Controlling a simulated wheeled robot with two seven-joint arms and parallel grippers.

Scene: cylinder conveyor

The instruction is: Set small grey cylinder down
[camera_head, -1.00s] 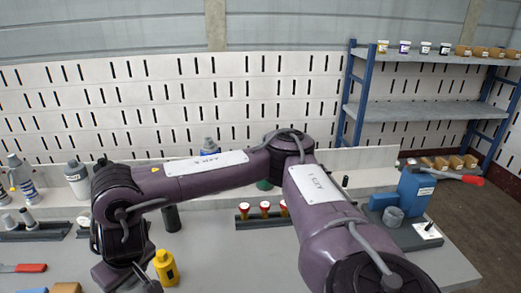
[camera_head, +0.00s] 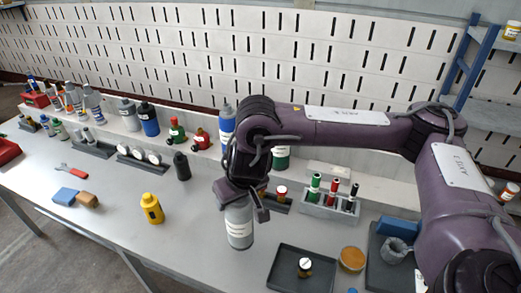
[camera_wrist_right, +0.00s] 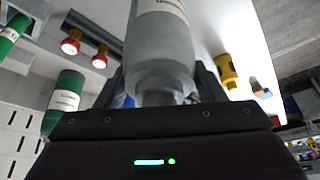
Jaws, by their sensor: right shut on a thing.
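My right gripper (camera_head: 242,199) is shut on a grey cylinder (camera_head: 238,224) with a white label. In the head view the cylinder hangs upright below the jaws, over the grey table, right of a yellow bottle. I cannot tell whether its base touches the table. In the right wrist view the grey cylinder (camera_wrist_right: 162,45) sits between the two fingers (camera_wrist_right: 160,95), its narrower end towards the palm. My left gripper is not in view.
A black tray (camera_head: 283,283) with a small dark jar lies right of the cylinder. A grey rack (camera_head: 330,205) with several coloured tubes stands behind it. The yellow bottle (camera_head: 151,209) and a black bottle (camera_head: 181,166) stand left. The table between the yellow bottle and the cylinder is clear.

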